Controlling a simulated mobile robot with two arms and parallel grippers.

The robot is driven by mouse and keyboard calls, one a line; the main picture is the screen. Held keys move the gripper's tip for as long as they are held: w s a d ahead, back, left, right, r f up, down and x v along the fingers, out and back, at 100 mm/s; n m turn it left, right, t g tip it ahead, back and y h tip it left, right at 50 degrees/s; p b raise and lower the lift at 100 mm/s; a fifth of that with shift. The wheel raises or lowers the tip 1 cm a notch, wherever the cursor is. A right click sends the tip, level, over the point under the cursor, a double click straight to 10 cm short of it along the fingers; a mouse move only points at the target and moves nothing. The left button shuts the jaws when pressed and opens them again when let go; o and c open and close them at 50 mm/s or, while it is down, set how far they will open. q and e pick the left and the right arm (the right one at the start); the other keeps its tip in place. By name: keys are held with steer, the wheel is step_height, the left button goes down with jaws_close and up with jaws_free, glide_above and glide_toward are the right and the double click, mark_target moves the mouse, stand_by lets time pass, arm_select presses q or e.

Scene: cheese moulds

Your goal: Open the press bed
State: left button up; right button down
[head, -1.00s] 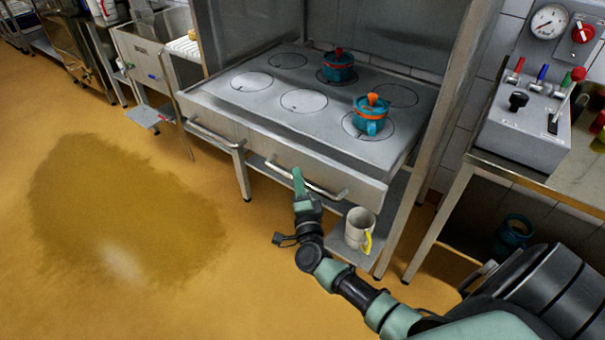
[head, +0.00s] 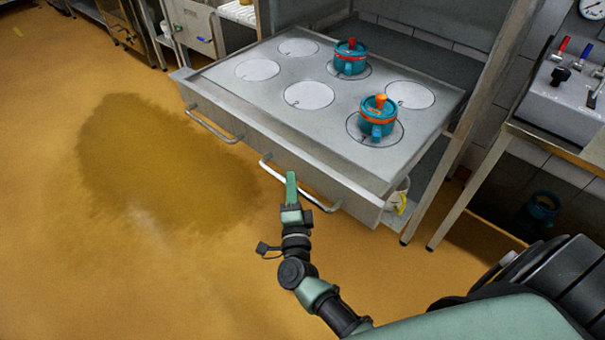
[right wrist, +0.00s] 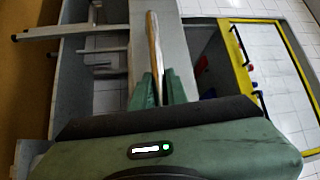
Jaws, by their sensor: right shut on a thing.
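The press bed (head: 285,118) is a grey steel drawer-like slab with numbered circles, standing out from its frame toward me. Its front has a left handle (head: 212,128) and a right handle (head: 320,204). My right gripper (head: 291,182) is shut on the right handle, near that bar's middle. The right wrist view shows the bar (right wrist: 153,45) between the green fingers (right wrist: 160,90). A teal mould with a red knob (head: 350,60) stands at the back of the bed. A teal mould with an orange knob (head: 376,120) stands nearer the right side. My left gripper is out of view.
A control box (head: 568,92) sits on a steel table at right, with a teal pot (head: 542,206) beneath. The floor (head: 60,250) at left is clear, with a dark patch.

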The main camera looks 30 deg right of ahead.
steer(key=a, duration=0.1)
steer(key=s+a, duration=0.1)
steer(key=shift+s+a+f, duration=0.1)
steer(key=shift+a+f, duration=0.05)
steer(key=shift+a, duration=0.2)
steer(key=c, duration=1.4)
jaws_free()
steer(key=r+b+v, duration=0.1)
steer(key=v, duration=0.6)
steer(key=shift+s+f, duration=0.4)
steer(key=shift+f, duration=0.05)
steer(key=shift+a, duration=0.15)
